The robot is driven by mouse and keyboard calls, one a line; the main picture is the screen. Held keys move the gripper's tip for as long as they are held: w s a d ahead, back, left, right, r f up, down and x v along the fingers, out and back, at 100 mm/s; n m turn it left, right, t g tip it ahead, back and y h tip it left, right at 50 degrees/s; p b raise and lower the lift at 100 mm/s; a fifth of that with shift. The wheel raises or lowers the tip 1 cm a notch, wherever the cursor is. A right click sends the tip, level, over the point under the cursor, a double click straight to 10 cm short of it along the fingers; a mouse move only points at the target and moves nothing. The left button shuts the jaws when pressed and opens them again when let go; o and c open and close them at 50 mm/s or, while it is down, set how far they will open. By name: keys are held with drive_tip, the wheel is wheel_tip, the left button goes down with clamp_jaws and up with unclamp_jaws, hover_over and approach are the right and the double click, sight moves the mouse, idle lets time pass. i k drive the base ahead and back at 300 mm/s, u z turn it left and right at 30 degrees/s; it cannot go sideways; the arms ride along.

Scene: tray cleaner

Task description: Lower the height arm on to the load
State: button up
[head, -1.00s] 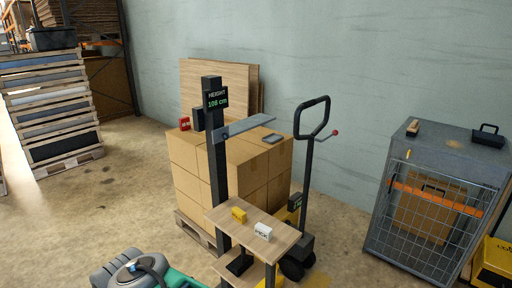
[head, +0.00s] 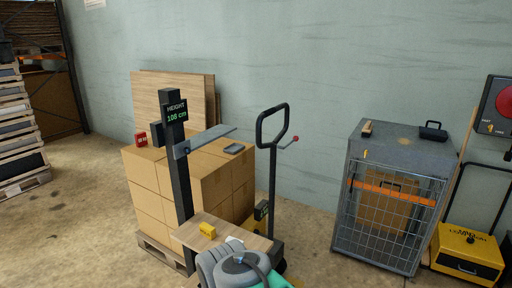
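The height arm (head: 206,140) is a flat grey bar reaching right from a dark upright post (head: 181,185). The display (head: 176,113) on the post reads HEIGHT and what looks like 106 cm. The load (head: 155,190) is a stack of brown cardboard boxes on a wooden pallet. The bar lies over the top of the load in the picture; I cannot tell whether it touches. A grey and green part of my arm shows at the bottom middle, in front of the post's foot. My gripper's fingers do not show.
A small wooden shelf (head: 188,236) with a yellow block (head: 207,230) stands in front of the load. A pallet truck handle (head: 272,150) rises right of it. A grey mesh cage (head: 390,215) and yellow box (head: 467,253) stand at right. Floor between load and cage is clear.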

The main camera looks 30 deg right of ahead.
sight(204, 135)
drive_tip(key=z, duration=0.3)
drive_tip(key=i, duration=1)
